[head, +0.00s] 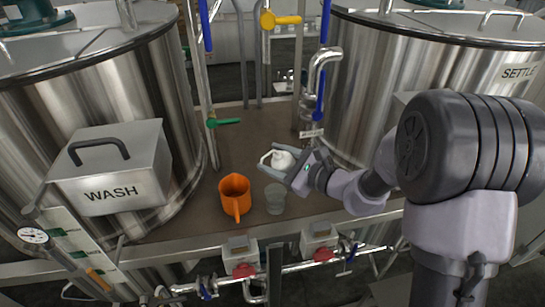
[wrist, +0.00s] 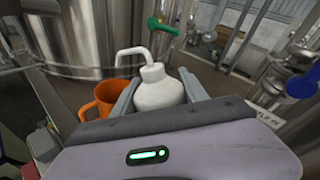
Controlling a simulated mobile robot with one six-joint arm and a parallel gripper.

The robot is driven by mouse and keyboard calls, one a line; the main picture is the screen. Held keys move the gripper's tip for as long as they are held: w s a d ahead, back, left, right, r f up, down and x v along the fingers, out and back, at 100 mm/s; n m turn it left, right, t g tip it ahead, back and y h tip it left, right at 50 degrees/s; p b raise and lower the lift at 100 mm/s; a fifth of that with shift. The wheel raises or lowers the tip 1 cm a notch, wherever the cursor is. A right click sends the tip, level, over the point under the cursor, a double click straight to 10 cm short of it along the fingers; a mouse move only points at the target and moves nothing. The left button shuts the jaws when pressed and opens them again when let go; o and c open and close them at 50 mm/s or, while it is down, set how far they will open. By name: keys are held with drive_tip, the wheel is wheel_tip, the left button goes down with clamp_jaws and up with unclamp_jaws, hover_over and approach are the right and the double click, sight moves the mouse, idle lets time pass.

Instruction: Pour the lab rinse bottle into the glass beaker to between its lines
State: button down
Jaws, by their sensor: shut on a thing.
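The lab rinse bottle (head: 283,159) is white with a thin bent spout. My gripper (head: 284,168) is shut on it, and the bottle looks upright in the head view. In the wrist view the bottle (wrist: 158,88) sits between my two fingers (wrist: 158,96), its spout pointing left and its lower part hidden by my gripper. The glass beaker (head: 275,198) is clear and stands on the brown deck, just below the bottle in the head view. Its lines and any liquid in it are too small to make out. I cannot see the beaker in the wrist view.
An orange jug (head: 235,197) stands just left of the beaker; it also shows in the wrist view (wrist: 104,98). The WASH tank (head: 170,90) and SETTLE tank (head: 370,90) flank the brown deck (head: 240,140). Pipes with a green-handled valve (head: 225,122) rise behind.

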drive_tip(key=shift+w+d+f+n+h, duration=0.2)
drive_tip(key=shift+d+f+n+h, duration=0.15)
drive_tip(key=shift+f+n+h, duration=0.4)
drive_tip(key=shift+w+d+f+n+h, duration=0.2)
drive_tip(key=shift+d+f+n+h, duration=0.15)
drive_tip(key=shift+n, duration=0.6)
idle(0.6)
drive_tip(key=shift+w+d+f+n+h+b, duration=0.15)
drive_tip(key=shift+f+n+h+b, duration=0.5)
drive_tip(key=shift+b, duration=1.25)
idle(1.3)
